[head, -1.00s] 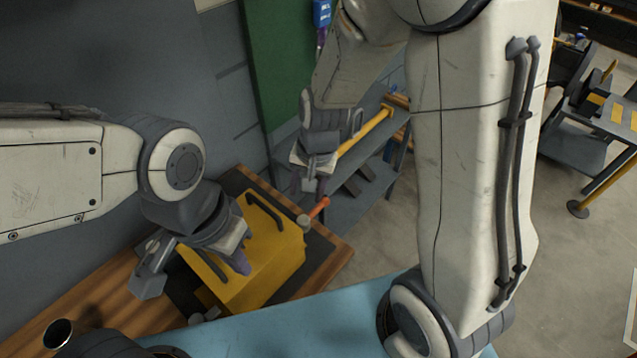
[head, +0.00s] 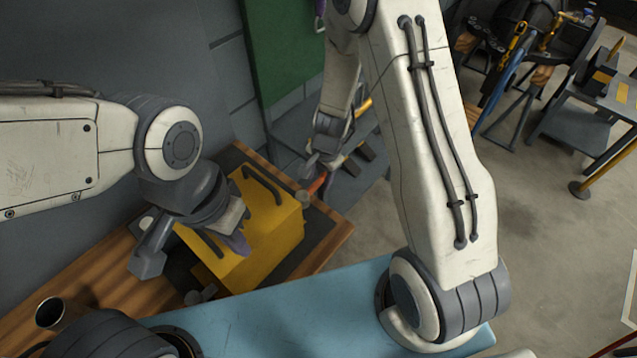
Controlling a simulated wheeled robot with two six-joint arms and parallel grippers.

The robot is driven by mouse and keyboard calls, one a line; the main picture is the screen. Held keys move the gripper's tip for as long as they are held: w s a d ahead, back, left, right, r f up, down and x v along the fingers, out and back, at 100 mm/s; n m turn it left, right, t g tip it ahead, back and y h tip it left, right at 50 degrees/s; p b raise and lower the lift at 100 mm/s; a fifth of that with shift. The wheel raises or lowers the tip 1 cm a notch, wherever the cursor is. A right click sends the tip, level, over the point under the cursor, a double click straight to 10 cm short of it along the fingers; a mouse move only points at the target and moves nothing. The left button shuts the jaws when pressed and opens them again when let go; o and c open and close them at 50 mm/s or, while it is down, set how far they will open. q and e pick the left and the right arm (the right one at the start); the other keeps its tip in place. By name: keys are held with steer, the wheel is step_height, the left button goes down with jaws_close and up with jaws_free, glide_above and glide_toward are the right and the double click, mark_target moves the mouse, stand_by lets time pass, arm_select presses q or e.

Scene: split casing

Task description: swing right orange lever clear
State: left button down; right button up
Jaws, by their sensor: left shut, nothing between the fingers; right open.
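The yellow casing (head: 280,222) sits on a dark mat on the wooden bench, with dark handles on its top. The right orange lever (head: 317,185) sticks out from a grey pivot at the casing's right side. My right gripper (head: 318,167) is right at the lever, its fingers small and partly hidden; it is open, and I cannot tell whether it touches the lever. My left gripper (head: 238,243) is shut and empty over the near left part of the casing. The left side of the casing is partly hidden behind my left gripper.
A dark cup (head: 50,312) stands on the wooden bench (head: 335,236) at the lower left. A grey shelf unit (head: 350,185) stands behind the lever. A grey cart (head: 590,120) stands at the far right, with open floor between.

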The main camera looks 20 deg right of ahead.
steer(key=shift+f, duration=0.3)
jaws_close()
stand_by(1.3)
